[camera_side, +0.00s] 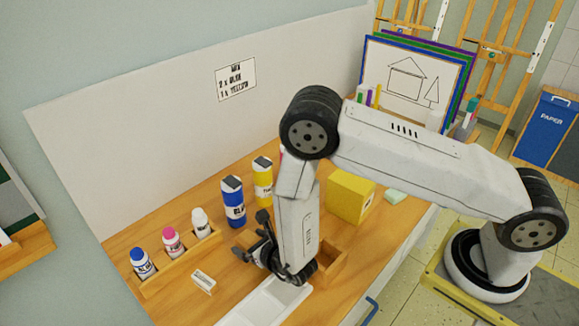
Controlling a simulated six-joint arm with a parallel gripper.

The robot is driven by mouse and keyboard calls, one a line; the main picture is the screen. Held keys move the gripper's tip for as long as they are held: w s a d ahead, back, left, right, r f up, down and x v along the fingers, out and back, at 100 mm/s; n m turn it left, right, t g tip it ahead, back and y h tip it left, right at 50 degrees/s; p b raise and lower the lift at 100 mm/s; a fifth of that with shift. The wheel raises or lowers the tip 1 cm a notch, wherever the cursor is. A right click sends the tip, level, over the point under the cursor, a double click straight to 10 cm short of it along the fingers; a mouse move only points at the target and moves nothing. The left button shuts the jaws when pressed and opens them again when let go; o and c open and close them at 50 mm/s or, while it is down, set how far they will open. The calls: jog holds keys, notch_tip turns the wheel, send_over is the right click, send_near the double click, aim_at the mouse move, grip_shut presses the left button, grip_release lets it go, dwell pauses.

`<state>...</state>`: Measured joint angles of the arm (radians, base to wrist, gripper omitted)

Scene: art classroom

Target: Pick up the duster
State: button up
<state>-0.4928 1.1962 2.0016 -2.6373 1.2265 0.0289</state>
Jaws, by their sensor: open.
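No object in the side view is plainly a duster. A small white-faced block (203,281) lies on the wooden table in front of the bottle rack, and a pale green block (392,196) lies farther right, near the table's edge. I cannot tell whether either is the duster. My gripper (251,238) is low over the table, open, with its dark fingers pointing left. It is right of the white-faced block and apart from it. Nothing shows between the fingers. My arm hides part of the table behind it.
A wooden rack (180,263) holds small blue, pink and white bottles. A blue bottle (233,202) and a yellow bottle (262,181) stand close behind my gripper. A yellow box (350,197) is to the right. A white tray (262,304) lies in front.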

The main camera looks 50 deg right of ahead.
aim_at(250, 241)
jog(key=shift+c, duration=0.2)
jog(key=c, duration=1.2)
jog(key=shift+r, duration=0.15)
jog(key=shift+r, duration=4.9)
